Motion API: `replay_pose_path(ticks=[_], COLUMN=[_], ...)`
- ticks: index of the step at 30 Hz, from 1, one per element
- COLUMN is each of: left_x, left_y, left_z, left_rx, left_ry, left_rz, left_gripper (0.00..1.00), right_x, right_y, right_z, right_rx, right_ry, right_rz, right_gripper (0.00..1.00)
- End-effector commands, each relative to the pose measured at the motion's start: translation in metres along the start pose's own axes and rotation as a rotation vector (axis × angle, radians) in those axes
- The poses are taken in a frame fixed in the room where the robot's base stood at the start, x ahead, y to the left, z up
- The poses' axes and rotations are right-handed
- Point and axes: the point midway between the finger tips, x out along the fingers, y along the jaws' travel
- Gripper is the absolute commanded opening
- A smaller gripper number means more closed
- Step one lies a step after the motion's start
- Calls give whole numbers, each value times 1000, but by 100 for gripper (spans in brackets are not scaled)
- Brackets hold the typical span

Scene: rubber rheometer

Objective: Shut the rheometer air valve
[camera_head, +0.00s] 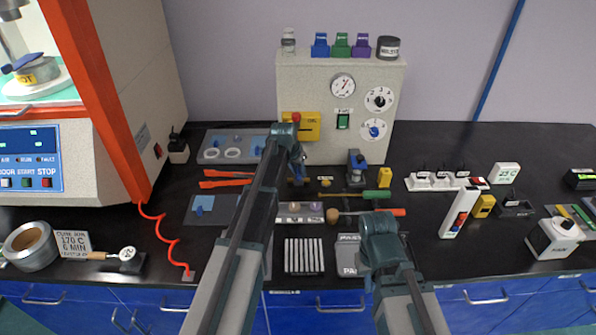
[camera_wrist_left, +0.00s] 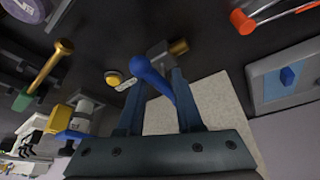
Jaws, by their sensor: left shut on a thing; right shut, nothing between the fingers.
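The air valve shows in the left wrist view as a blue lever (camera_wrist_left: 152,78) in front of a grey and brass fitting (camera_wrist_left: 172,50). My left gripper (camera_wrist_left: 158,100) is shut on this blue lever, which lies slanted between its two fingers. In the head view my left gripper (camera_head: 299,160) is at the front of the beige control box (camera_head: 325,82), and it and its arm hide most of the valve. My right gripper (camera_head: 382,245) is shut and empty above the front of the bench, away from the valve.
A blue-topped device (camera_head: 357,168) stands just right of the valve. Screwdrivers (camera_head: 362,213), a slotted block (camera_head: 304,256) and grey trays lie on the black bench in front. The rheometer (camera_head: 75,130) with its orange frame stands at left. A power strip (camera_head: 462,208) lies at right.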

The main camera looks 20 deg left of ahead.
Motion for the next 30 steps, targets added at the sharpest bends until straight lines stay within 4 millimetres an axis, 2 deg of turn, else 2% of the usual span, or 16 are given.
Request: replay_pose_path(ticks=[1,10,11,15,16,25,30], left_x=[1,1,1,1,1,-1,-9], left_y=[7,7,7,5,5,2,2], left_z=[-2,-2,-2,-2,-2,-1,-1], left_rx=[7,7,7,5,5,2,1], left_ry=[2,2,3,3,3,2,2], left_rz=[13,13,13,11,10,7,6], left_gripper=[0,0,38,63,66,66,66], right_x=[0,0,0,0,0,-1,-9], right_y=[0,0,0,0,0,0,1], right_z=[0,0,0,0,0,0,0], right_rx=[0,0,0,0,0,0,0], right_ry=[0,0,0,0,0,0,0], right_rz=[0,0,0,0,0,0,0], right_gripper=[0,0,0,0,0,0,0])
